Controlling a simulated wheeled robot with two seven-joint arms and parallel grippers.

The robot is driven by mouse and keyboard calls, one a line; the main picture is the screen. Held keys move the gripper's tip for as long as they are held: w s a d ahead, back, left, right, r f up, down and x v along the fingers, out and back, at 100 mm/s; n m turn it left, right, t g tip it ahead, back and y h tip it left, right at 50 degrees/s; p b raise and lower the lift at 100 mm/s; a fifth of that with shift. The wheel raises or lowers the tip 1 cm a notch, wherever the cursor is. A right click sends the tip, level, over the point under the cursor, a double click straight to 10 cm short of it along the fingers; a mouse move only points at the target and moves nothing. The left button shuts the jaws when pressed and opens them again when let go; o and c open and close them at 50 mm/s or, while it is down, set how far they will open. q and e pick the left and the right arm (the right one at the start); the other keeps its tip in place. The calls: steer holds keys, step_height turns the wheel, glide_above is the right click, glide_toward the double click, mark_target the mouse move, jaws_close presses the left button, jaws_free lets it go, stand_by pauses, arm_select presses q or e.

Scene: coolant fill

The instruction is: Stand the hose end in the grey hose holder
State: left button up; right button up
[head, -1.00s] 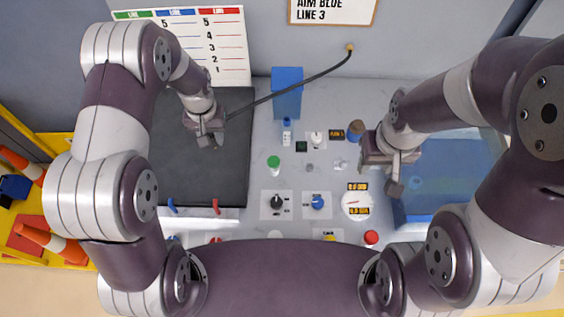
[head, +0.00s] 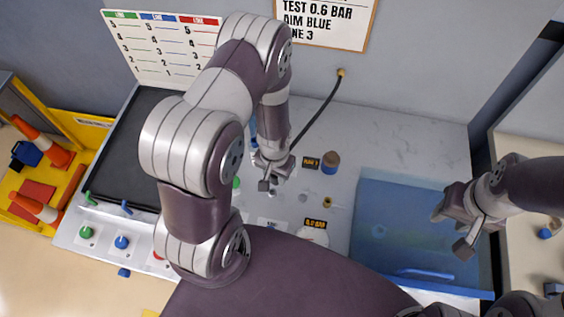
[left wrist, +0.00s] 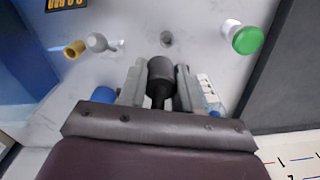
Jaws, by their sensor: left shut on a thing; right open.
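My left gripper (head: 266,181) is shut on the black hose end (left wrist: 160,72), which sits between its two fingers in the left wrist view. The hose (head: 318,118) runs from a fitting on the back wall down to this gripper. My right gripper (head: 450,232) is open and empty above the blue bin.
The black mat (head: 130,150) lies left.

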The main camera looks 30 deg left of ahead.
mark_target(272, 183)
arm_select(q)
steer(key=shift+a+f+b, duration=0.45)
steer(key=shift+f+b, duration=0.05)
steer(key=shift+f, duration=0.1)
steer(key=f+b, duration=0.3)
steer(key=f, duration=0.1)
steer(key=shift+s+a, duration=0.25)
steer(key=shift+a, duration=0.15)
steer(key=shift+f+b, duration=0.25)
steer(key=shift+b, duration=0.05)
steer(key=shift+w+d, duration=0.15)
steer(key=shift+d, duration=0.1)
arm_select(e)
steer(key=f, duration=0.1)
steer(key=a+f, duration=0.1)
steer(key=s+f, duration=0.1)
steer(key=f, duration=0.1)
steer(key=shift+a, duration=0.25)
arm_select(q)
steer(key=shift+a, duration=0.15)
arm_select(e)
steer(key=shift+s+a, duration=0.1)
steer(key=shift+a, duration=0.05)
